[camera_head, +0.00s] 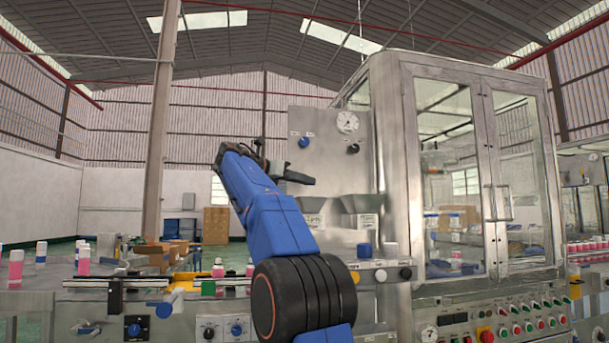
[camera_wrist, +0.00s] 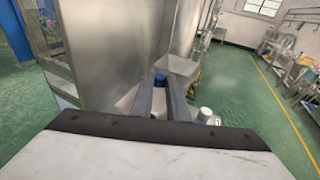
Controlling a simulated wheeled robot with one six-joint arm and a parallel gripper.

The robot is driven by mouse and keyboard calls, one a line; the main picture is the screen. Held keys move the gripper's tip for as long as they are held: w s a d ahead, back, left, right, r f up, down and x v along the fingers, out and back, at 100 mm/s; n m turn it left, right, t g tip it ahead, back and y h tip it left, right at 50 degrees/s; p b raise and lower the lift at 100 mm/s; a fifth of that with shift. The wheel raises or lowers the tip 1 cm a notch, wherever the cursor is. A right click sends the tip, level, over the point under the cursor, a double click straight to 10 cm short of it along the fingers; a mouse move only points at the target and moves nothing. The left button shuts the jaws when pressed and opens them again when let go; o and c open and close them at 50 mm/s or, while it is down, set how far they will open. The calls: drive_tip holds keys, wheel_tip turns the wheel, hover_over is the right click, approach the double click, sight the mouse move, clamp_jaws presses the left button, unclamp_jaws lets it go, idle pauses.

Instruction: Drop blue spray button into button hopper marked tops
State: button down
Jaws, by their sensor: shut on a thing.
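The blue spray button (camera_wrist: 160,79) is between the tips of my gripper (camera_wrist: 160,88) in the wrist view, and my gripper is shut on it. In the head view my gripper (camera_head: 298,179) is raised in front of the steel panel, above the left hopper; the button cannot be made out there. Two steel hoppers, a left hopper (camera_head: 313,203) and a right hopper (camera_head: 362,203), sit side by side on the panel. Each has a small label too blurred to read, so I cannot tell which is marked tops. In the wrist view one sloped steel hopper (camera_wrist: 180,64) shows beyond the fingers.
A gauge (camera_head: 347,121) and knobs are on the panel above the hoppers. A glass-doored steel cabinet (camera_head: 470,170) stands right of them. A blue cylindrical part (camera_head: 364,251) is below the right hopper. Pink bottles (camera_head: 83,260) stand on the left line.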

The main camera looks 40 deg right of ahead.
sight(304, 211)
drive_tip(key=shift+f, duration=1.95)
drive_tip(key=c, duration=1.6)
unclamp_jaws()
drive_tip(key=shift+c, duration=0.2)
drive_tip(key=shift+r, duration=0.15)
drive_tip(key=shift+r, duration=1.35)
drive_tip(key=s+a+r, duration=0.1)
drive_tip(key=s+a, duration=0.3)
drive_tip(key=s, duration=0.3)
drive_tip(key=shift+s+a, duration=0.35)
drive_tip(key=shift+a, duration=0.05)
